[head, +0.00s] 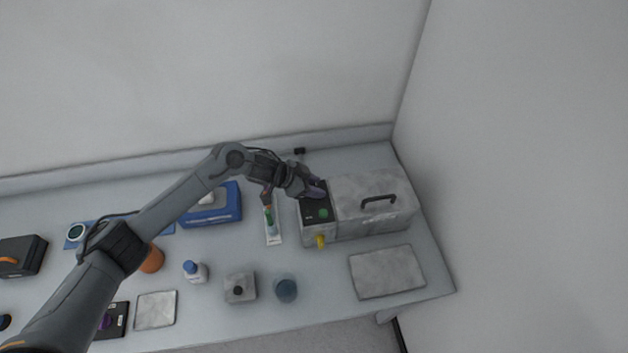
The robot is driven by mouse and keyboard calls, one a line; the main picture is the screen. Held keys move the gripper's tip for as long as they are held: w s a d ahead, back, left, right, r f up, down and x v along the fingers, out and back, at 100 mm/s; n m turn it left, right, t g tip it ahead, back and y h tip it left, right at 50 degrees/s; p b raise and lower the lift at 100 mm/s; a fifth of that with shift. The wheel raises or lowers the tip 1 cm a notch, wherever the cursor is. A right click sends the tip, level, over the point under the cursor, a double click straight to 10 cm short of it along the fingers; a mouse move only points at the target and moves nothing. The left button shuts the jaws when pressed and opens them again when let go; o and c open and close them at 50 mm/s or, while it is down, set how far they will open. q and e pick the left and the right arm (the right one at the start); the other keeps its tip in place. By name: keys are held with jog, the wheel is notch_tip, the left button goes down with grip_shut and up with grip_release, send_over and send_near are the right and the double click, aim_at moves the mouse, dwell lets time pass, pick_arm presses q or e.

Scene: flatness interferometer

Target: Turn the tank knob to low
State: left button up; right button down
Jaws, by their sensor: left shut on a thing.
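The tank (345,225) is a grey box at the right of the bench, with a dark handle (379,201) on its lid. Its black control panel (316,214) is at its left end and carries a green round spot (323,213). A yellow piece (320,241) sticks out at the front. My left gripper (318,188) reaches in from the left and is shut at the far end of the panel. The tank knob is hidden under its fingers, so its setting cannot be read. My right gripper is not in view.
Left of the tank stand a narrow white tray (273,238) with a green-topped item and a blue box (224,206). A flat grey plate (387,272) lies in front of the tank. A blue-grey cup (286,289), a small grey block (240,288) and a white bottle (195,271) are near the front.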

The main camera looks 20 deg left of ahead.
pick_arm(q)
jog(key=n+y+p, duration=0.1)
jog(key=p, duration=0.1)
jog(key=n+t+y+p, duration=0.1)
jog(key=n+p, duration=0.1)
jog(key=n+t+y+p, duration=0.1)
jog(key=n+p, duration=0.1)
jog(key=p, duration=0.1)
jog(key=shift+s+d+r, duration=0.15)
jog(key=shift+s+d, duration=0.1)
jog(key=shift+d+n+t+y+p, duration=0.1)
jog(key=shift+n+t+y+p, duration=0.45)
jog(key=shift+n, duration=0.25)
jog(key=shift+n+y+p, duration=0.4)
jog(key=shift+n+y, duration=0.25)
jog(key=shift+n, duration=0.15)
jog(key=shift+f, duration=0.2)
jog(key=o, duration=1.1)
jog(key=shift+w, duration=0.1)
jog(key=shift+c, duration=0.2)
jog(key=shift+r, duration=0.1)
jog(key=v, duration=1)
jog(key=shift+s+r+p, duration=0.15)
jog(key=shift+s+p, duration=0.15)
jog(key=shift+s, duration=0.05)
